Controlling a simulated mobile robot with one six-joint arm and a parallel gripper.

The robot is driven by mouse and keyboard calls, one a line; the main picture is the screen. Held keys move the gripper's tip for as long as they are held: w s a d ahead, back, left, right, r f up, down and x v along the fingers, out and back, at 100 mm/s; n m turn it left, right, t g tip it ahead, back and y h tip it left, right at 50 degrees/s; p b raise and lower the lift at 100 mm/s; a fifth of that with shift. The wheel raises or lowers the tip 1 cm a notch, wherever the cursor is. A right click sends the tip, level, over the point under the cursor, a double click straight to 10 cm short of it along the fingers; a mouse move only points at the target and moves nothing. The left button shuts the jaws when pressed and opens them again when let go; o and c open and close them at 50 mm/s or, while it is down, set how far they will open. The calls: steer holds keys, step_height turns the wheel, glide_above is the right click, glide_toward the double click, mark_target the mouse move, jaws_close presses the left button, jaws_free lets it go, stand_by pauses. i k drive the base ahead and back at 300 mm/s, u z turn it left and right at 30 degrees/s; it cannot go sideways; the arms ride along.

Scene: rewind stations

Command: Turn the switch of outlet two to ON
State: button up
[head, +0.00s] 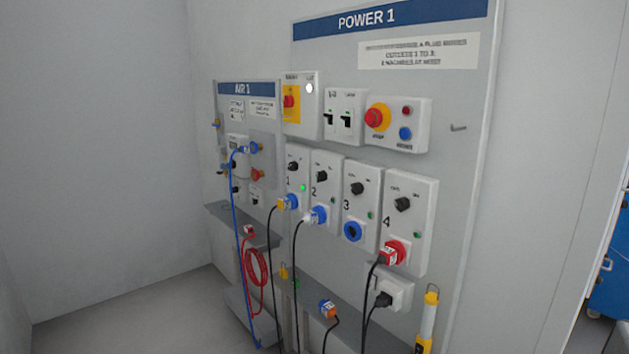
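Outlet two (325,188) is a grey-white box on the POWER 1 panel, between outlets 1 and 3. Its switch (321,175) is a black rotary knob near the top of the box; its position is too small to tell. A blue socket (319,216) sits at its lower part, with a whitish plug (308,218) on a black cable in it. The lamp on outlet two looks unlit or dark green. My gripper is not in view.
Outlet 1 (297,165) shows a bright green lamp. Outlet 3 (360,208) has an empty-looking blue socket, and outlet 4 (410,222) holds a red plug. Cables hang below over a grey shelf. A red stop button (374,118) sits above. The floor at left is clear.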

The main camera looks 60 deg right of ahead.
mark_target(321, 176)
steer(key=k, duration=0.65)
steer(key=u, duration=0.4)
steer(key=i, duration=1.5)
steer(key=z, duration=0.5)
